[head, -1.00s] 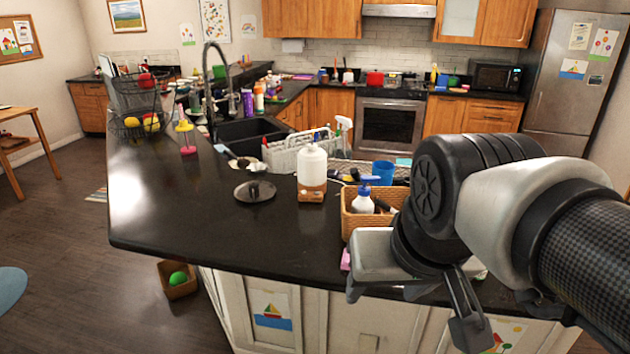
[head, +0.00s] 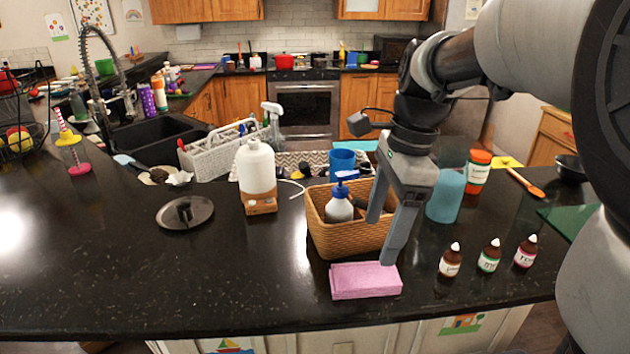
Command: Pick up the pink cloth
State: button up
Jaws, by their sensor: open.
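The pink cloth (head: 363,281) lies flat and folded on the dark counter, near its front edge. It is in front of a wicker basket (head: 350,236). My gripper (head: 380,243) is open and points down above the cloth, beside the basket's right part. One finger's tip shows just above the cloth's right back corner; the other finger is in front of the basket in the picture. Nothing is between the fingers. I cannot tell how high the fingertips are over the cloth.
The basket holds a blue-topped bottle (head: 339,206). Several small brown bottles, one a dropper bottle (head: 488,256), stand right of the cloth. A teal cup (head: 446,196) and an orange-lidded jar (head: 476,171) stand behind. The counter (head: 230,270) left of the cloth is clear.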

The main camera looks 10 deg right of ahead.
aim_at(366, 275)
jog(key=f, duration=0.3)
jog(key=a+f, duration=0.1)
jog(key=f, duration=0.6)
jog(key=shift+w+a+b, duration=0.1)
jog(key=shift+a+b, duration=0.15)
jog(key=shift+b, duration=0.15)
jog(key=c, duration=1.1)
notch_tip(366, 275, up, 10)
jog(key=shift+r+p, duration=0.1)
jog(key=shift+p, duration=0.45)
jog(key=shift+c, duration=0.2)
jog(key=o, duration=0.5)
jog(key=c, duration=0.4)
